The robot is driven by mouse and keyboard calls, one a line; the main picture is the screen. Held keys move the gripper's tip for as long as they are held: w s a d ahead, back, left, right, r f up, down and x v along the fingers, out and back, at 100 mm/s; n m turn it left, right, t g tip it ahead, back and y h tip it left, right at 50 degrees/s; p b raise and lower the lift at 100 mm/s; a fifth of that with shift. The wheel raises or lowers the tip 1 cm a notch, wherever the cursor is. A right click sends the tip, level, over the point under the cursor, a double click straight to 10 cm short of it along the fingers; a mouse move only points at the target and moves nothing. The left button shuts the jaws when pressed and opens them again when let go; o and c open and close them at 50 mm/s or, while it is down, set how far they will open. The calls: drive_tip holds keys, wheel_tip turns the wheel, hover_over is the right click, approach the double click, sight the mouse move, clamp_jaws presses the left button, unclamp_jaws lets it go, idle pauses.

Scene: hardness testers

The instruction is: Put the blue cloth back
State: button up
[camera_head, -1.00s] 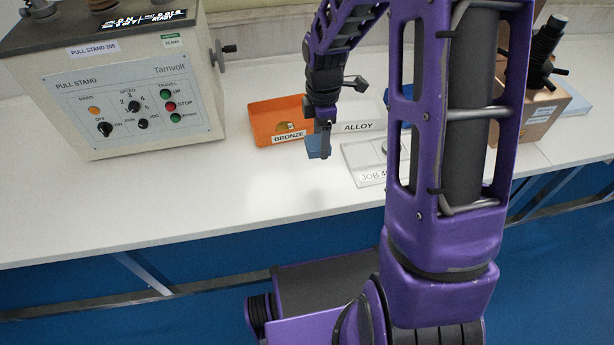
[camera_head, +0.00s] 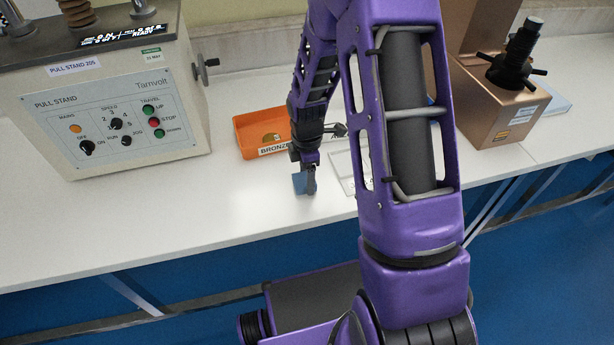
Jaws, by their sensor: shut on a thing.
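My gripper (camera_head: 309,186) points down over the white bench, in front of the orange bin. It is shut on the blue cloth (camera_head: 299,183), a small blue piece that shows at the left of the fingers. I cannot tell whether the cloth touches the bench top.
The orange bin (camera_head: 243,138), labelled BRONZE, holds a round brass-coloured piece. A clear tray (camera_head: 343,176) is partly hidden behind my arm. The pull stand (camera_head: 115,120) is at the left and a bronze-coloured tester (camera_head: 490,115) at the right. The bench (camera_head: 190,210) is clear at front left.

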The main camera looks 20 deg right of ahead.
drive_tip(key=shift+f, duration=0.15)
drive_tip(key=o, duration=1.3)
wheel_tip(320, 180, up, 12)
drive_tip(key=p, duration=0.1)
drive_tip(key=shift+r, duration=0.2)
